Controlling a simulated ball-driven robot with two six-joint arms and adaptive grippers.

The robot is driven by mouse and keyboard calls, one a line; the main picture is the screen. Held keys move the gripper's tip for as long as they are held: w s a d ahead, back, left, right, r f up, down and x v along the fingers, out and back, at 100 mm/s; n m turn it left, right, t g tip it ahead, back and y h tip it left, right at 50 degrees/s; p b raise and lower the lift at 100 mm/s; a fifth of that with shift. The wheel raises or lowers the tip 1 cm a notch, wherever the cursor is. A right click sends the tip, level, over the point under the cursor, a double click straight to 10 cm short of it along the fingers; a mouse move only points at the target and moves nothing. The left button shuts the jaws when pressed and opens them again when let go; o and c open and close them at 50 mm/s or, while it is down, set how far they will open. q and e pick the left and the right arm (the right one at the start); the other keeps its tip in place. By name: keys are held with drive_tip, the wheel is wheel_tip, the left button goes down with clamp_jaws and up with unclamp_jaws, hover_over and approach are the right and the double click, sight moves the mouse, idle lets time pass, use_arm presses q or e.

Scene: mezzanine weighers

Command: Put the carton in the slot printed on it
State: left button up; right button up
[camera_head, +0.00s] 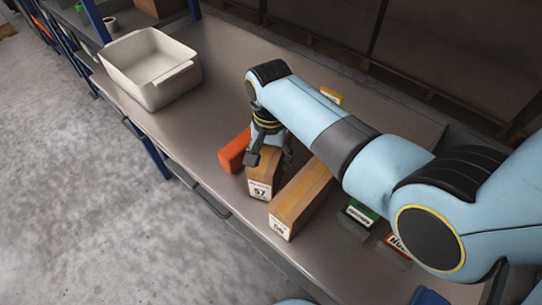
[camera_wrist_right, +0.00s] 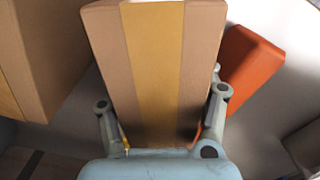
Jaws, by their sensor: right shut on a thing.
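A brown carton (camera_head: 262,177) with a white label reading "57" stands on the grey bench. My right gripper (camera_head: 270,150) is shut on this carton from above. In the right wrist view the carton (camera_wrist_right: 155,60), with a yellow tape stripe, sits between the two fingers (camera_wrist_right: 160,115) of the gripper. A second, longer carton (camera_head: 301,198) with a white end label lies just to its right. I cannot make out a slot marked with the carton's number. My left gripper is not in view.
An orange block (camera_head: 234,152) lies close to the left of the held carton; it also shows in the wrist view (camera_wrist_right: 250,68). A white bin (camera_head: 150,68) stands at the far left. Green (camera_head: 358,214) and red (camera_head: 398,245) labelled items sit at right. Bench between bin and block is clear.

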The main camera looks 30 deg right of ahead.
drive_tip(key=shift+f, duration=0.1)
drive_tip(key=o, duration=1.6)
